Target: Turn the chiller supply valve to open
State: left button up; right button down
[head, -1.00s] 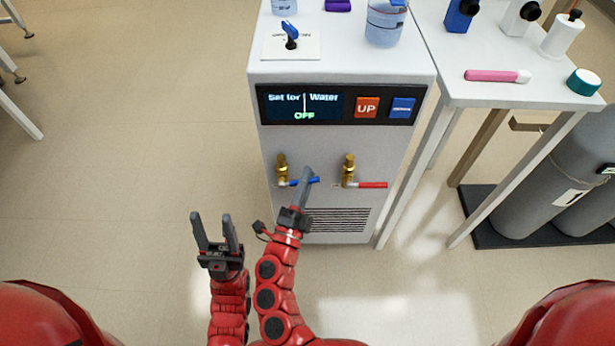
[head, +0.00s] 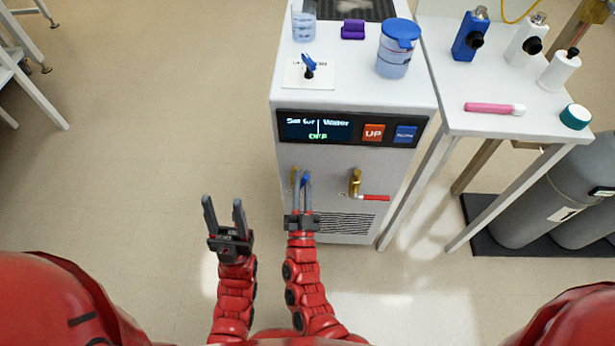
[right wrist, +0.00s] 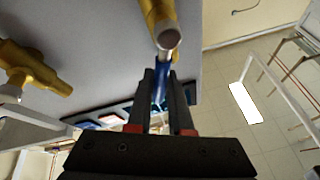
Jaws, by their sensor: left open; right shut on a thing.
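The chiller (head: 345,105) stands ahead, its display (head: 316,128) reading what looks like "Set for Water" and "OFF". On its front are two brass valves. The left valve (head: 294,178) has the blue handle (head: 305,181), and the right valve (head: 355,180) has a red handle (head: 375,197) pointing right. My right gripper (head: 302,184) is shut on the blue handle, which lies in line with the fingers. In the right wrist view the blue handle (right wrist: 160,72) sits between the fingers below the brass body (right wrist: 158,20). My left gripper (head: 224,204) is open and empty, left of the chiller.
A white table (head: 500,118) with bottles stands to the right, above grey cylinders (head: 545,200).

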jog(key=shift+a+r+n+y+p, duration=0.1)
jog(key=shift+a+n+y+p, duration=0.4)
jog(key=shift+n, duration=0.45)
jog(key=shift+a+r+n+y+p, duration=0.15)
jog(key=shift+n+y+p, duration=0.2)
jog(key=shift+n+y, duration=0.5)
jog(key=shift+f, duration=0.1)
jog(key=c, duration=0.8)
grip_release()
jog(key=shift+c, duration=0.2)
jog(key=v, duration=1.7)
jog(key=shift+s+r, duration=0.25)
jog(key=shift+s, duration=0.1)
